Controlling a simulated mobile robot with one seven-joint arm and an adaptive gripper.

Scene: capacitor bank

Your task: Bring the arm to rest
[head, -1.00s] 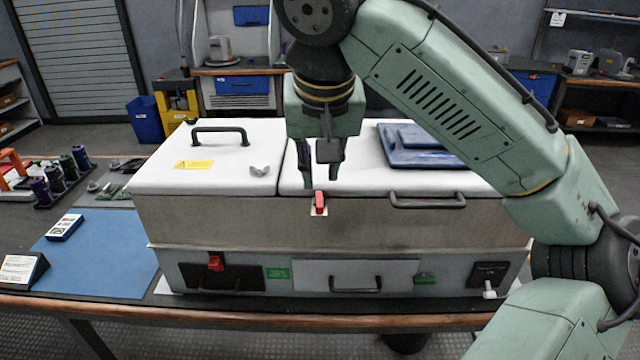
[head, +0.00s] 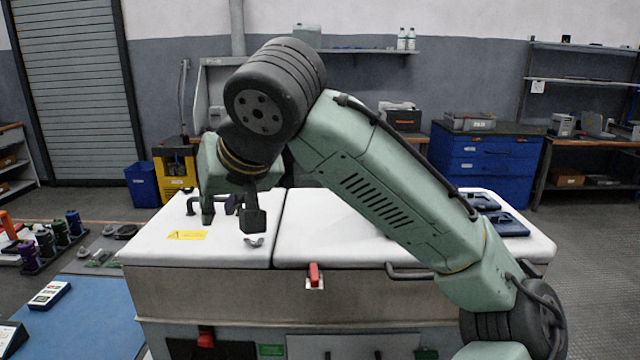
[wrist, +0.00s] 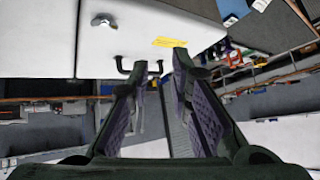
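My gripper (head: 231,212) hangs over the left white lid (head: 165,245) of the grey cabinet in the head view, with its fingers apart and nothing between them. In the wrist view my gripper (wrist: 160,66) also shows open and empty. My green arm runs from the lower right, over the right white lid (head: 340,235), to the gripper. The black handle of the left lid (wrist: 122,66) shows beyond the fingertips in the wrist view. I cannot tell the exact height above the lid.
A small grey metal piece (head: 254,242) lies on the left lid near a yellow label (head: 187,235). A red latch (head: 314,274) is on the cabinet front. Blue plates (head: 500,222) lie at the right lid's far end. A blue mat (head: 85,310) is at left.

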